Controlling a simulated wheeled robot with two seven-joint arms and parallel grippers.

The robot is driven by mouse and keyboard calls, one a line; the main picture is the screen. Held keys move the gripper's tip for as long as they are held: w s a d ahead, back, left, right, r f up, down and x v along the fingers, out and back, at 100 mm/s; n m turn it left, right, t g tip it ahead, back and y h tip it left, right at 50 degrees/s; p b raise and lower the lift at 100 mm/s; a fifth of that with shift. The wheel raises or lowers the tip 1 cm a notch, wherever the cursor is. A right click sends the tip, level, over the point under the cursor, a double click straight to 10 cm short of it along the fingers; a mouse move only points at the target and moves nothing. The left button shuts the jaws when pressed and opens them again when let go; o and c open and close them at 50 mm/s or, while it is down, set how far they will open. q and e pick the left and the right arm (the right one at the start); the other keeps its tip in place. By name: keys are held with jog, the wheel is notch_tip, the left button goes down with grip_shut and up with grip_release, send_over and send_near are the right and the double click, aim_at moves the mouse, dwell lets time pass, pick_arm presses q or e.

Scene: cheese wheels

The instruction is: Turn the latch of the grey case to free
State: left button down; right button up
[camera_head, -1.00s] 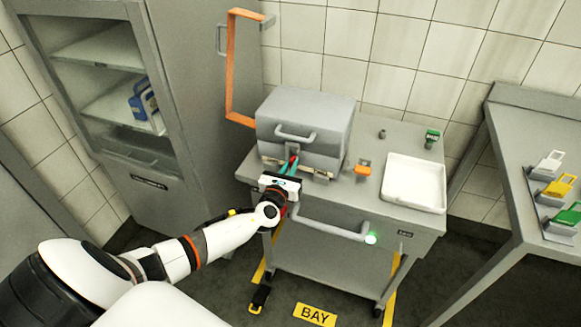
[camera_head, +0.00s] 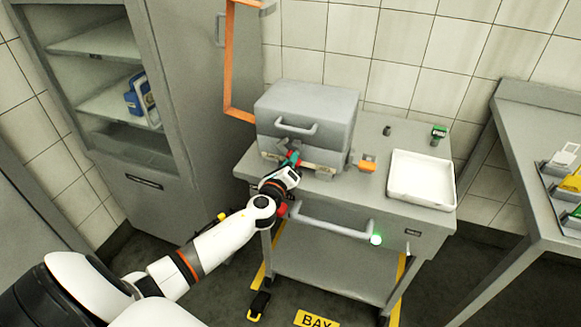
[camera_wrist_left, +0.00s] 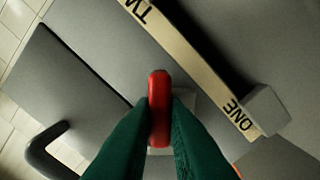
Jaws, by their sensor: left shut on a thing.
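The grey case (camera_head: 306,108) sits closed on the cart, with a handle on its front. Its red latch (camera_wrist_left: 159,108) is a small lever, which shows in the left wrist view between green fingertips. My left gripper (camera_head: 291,161) is at the case's front and shut on the latch; the fingers (camera_wrist_left: 159,125) touch it on both sides. The gripper covers much of the latch in the head view. A pale strip (camera_wrist_left: 205,75) beside the latch carries partly visible lettering, including "ONE". My right gripper is not in view.
The cart (camera_head: 375,205) has a front rail, a white tray (camera_head: 421,180) at right, an orange item (camera_head: 367,163) and a green item (camera_head: 439,132). An orange frame (camera_head: 229,65) stands behind. A cabinet (camera_head: 190,130) is at left, a side table (camera_head: 540,130) at right.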

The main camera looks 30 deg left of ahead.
pick_arm(q)
jog(key=n, duration=0.1)
jog(key=n+b, duration=0.1)
jog(key=n, duration=0.2)
jog(key=shift+f+n+b, duration=0.25)
jog(key=shift+n+b, duration=0.05)
jog(key=shift+b, duration=0.1)
jog(key=n, duration=0.4)
jog(key=shift+b, duration=0.35)
jog(key=shift+n, duration=0.3)
jog(key=c, duration=1.4)
grip_release()
jog(key=shift+c, duration=0.2)
jog(key=shift+s, duration=0.1)
jog(key=v, duration=1.1)
jog(key=shift+s+b, duration=0.4)
